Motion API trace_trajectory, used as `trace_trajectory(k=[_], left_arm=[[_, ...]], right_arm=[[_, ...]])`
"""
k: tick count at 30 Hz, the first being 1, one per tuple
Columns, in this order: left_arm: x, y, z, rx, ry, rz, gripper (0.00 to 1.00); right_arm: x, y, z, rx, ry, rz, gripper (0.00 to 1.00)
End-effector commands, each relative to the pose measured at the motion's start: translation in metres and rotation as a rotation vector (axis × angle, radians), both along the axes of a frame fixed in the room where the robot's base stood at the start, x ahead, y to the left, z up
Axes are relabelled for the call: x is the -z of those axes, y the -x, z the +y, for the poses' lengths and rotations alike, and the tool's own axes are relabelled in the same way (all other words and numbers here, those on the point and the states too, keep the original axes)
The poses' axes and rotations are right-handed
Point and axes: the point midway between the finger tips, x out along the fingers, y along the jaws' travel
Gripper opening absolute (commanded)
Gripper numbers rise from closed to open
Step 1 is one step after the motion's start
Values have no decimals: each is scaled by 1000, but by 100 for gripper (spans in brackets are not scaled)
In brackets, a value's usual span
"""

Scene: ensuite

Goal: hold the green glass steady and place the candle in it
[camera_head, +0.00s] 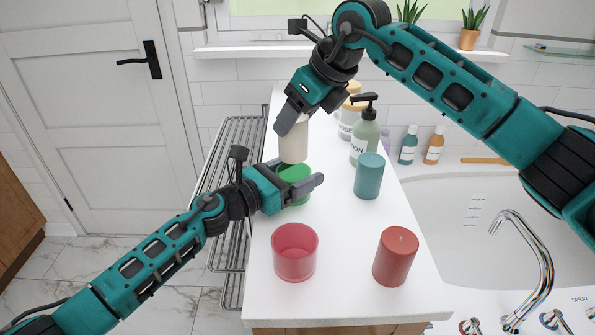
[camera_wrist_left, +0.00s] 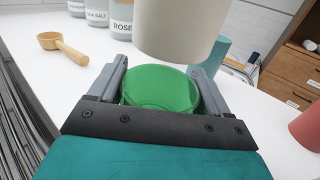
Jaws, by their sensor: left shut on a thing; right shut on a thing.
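The green glass (camera_head: 293,172) stands upright on the white counter (camera_head: 345,315). My left gripper (camera_head: 299,181) is shut around it, with a finger on each side in the left wrist view (camera_wrist_left: 160,90). A cream candle (camera_head: 293,145) is held upright by my right gripper (camera_head: 294,120), which is shut on its upper part. The candle's lower end is over the glass in the head view. In the left wrist view the candle (camera_wrist_left: 178,28) hangs above and slightly behind the glass's rim; whether its bottom edge is inside the rim is unclear.
A pink glass (camera_head: 295,252), a red candle (camera_head: 396,257) and a teal candle (camera_head: 369,176) stand nearby on the counter. A soap pump bottle (camera_head: 364,140) and jars are behind. A wooden scoop (camera_wrist_left: 62,46) lies on the counter.

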Motion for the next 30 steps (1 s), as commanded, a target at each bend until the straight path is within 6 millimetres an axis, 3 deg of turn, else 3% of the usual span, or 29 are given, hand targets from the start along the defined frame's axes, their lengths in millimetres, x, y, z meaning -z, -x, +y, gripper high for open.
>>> trace_trajectory(k=[16,28,29,30], left_arm=[[0,0,0,-1,0,0,44],[0,0,0,0,-1,1,44],[0,0,0,0,0,0,44],[0,0,0,0,0,0,44]], right_arm=[[38,0,0,0,-1,-1,21],[43,0,0,0,-1,-2,21],[43,0,0,0,-1,-2,61],[43,0,0,0,-1,-2,64]])
